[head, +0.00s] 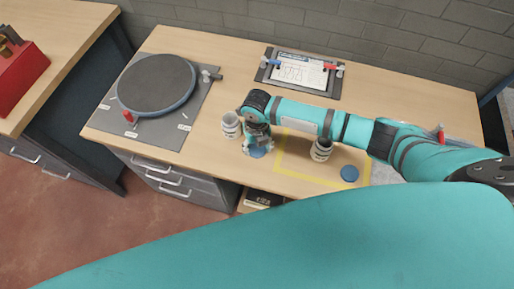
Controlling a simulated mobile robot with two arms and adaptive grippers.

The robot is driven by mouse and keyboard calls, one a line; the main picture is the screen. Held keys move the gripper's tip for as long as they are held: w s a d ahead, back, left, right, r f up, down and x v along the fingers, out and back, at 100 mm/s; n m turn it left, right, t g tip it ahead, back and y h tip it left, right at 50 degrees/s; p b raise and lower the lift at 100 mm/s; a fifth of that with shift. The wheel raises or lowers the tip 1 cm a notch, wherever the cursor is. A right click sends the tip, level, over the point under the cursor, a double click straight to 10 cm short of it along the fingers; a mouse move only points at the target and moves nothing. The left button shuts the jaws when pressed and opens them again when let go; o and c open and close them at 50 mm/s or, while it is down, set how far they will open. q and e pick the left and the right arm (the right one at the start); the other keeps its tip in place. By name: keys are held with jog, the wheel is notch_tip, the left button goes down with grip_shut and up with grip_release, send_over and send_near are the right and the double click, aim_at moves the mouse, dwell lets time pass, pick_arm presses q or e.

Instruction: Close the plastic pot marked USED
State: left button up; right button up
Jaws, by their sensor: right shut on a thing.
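Two pale pots with dark bands stand upright and look open. One pot (231,125) is just left of my right gripper; the other pot (321,150) stands on the yellow-outlined area. I cannot read which is marked USED. My right gripper (257,147) points down and is shut on a blue lid (259,153), near the table's front edge between the two pots. The lid is partly hidden by the fingers, and its height above the table is hard to tell. A second blue lid (349,173) lies flat right of the right pot. My left gripper is out of view.
A dark round plate (156,84) on a grey mat (177,131) is at the left. A clipboard (301,74) with paper lies at the back. A yellow outline (277,165) marks the front right area. My right arm crosses over the right side.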

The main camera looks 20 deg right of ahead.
jog(key=shift+r, duration=0.1)
jog(key=shift+w+r+b, duration=0.1)
jog(key=shift+r+b, duration=0.2)
jog(key=shift+r, duration=0.2)
notch_tip(320, 180, up, 2)
jog(key=shift+r+b, duration=0.1)
jog(key=shift+b, duration=0.3)
jog(key=a+b, duration=0.1)
jog(key=a, duration=0.4)
jog(key=a+r+b, duration=0.1)
jog(key=a+b, duration=0.1)
jog(key=a, duration=0.3)
jog(key=a+b, duration=0.2)
jog(key=a, duration=0.3)
jog(key=shift+w+r, duration=0.15)
jog(key=shift+a+r, duration=0.15)
jog(key=shift+a, duration=0.35)
